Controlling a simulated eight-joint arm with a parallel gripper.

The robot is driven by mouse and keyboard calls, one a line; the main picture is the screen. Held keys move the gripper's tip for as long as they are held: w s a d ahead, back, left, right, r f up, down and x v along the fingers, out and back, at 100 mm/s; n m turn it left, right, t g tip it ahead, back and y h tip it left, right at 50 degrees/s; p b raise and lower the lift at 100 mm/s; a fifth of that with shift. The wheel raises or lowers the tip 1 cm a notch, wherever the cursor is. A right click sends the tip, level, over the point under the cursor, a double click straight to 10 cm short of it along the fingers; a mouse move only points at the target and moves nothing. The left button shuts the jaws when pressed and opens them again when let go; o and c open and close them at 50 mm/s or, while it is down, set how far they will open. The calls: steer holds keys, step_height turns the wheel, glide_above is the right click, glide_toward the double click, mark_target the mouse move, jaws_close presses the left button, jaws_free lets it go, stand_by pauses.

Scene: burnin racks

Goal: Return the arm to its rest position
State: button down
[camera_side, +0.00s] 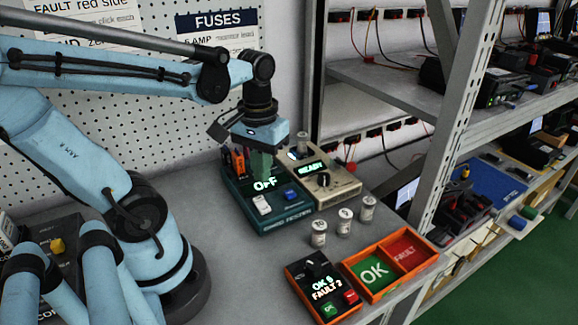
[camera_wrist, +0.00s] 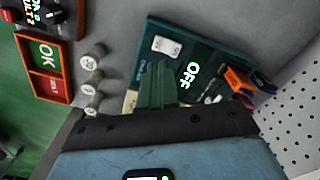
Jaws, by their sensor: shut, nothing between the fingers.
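My gripper (camera_side: 262,172) is shut and empty, hanging over the dark green box (camera_side: 273,213) whose display reads OFF. In the wrist view its green fingers (camera_wrist: 157,82) are together in front of the box's face (camera_wrist: 150,62). The fingertips overlap the box in both views; I cannot tell whether they touch it. My blue arm reaches in from the left, with its forearm raised along the pegboard.
A beige device (camera_side: 335,190) reading READY stands behind the green box. Three small labelled cylinders (camera_side: 344,222) stand to the right. An orange tray (camera_side: 440,262) has OK and FAULT sections; a counter box (camera_side: 322,290) sits beside it. Metal shelving (camera_side: 458,110) rises at right.

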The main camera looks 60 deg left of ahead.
steer(key=w+d+r+m+t, duration=0.1)
steer(key=w+d+m+t, duration=0.5)
steer(key=t, duration=0.1)
steer(key=shift+d+r, duration=0.15)
steer(key=shift+r, duration=0.2)
stand_by(0.5)
